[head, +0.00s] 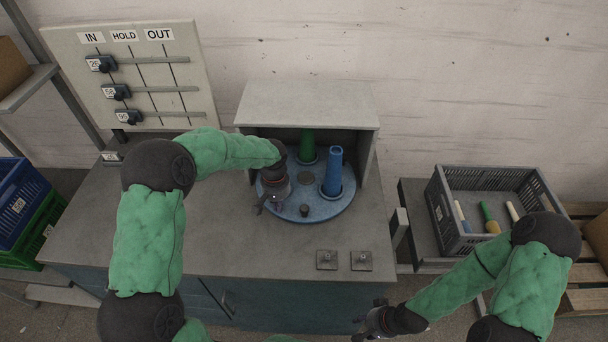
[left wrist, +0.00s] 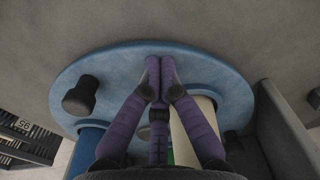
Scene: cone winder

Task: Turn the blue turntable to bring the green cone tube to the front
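The round blue turntable (head: 322,211) sits partly under a grey hood. The green cone tube (head: 307,146) stands at its back, under the hood. A blue cone tube (head: 333,172) stands at its right. A cream tube (left wrist: 198,128) shows in the left wrist view and is hidden behind my arm in the head view. A dark knob (head: 304,210) sticks up near the front rim; it also shows in the left wrist view (left wrist: 80,97). My left gripper (left wrist: 159,72) is shut and empty over the turntable, beside the knob. My right gripper (head: 366,323) looks open and empty, in front of the cabinet.
The grey hood (head: 306,103) covers the turntable's rear. A board with labelled sliders (head: 130,75) stands at the back left. Two small plates (head: 344,260) lie on the worktop's front right. A dark crate (head: 488,180) with several tubes stands at the right.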

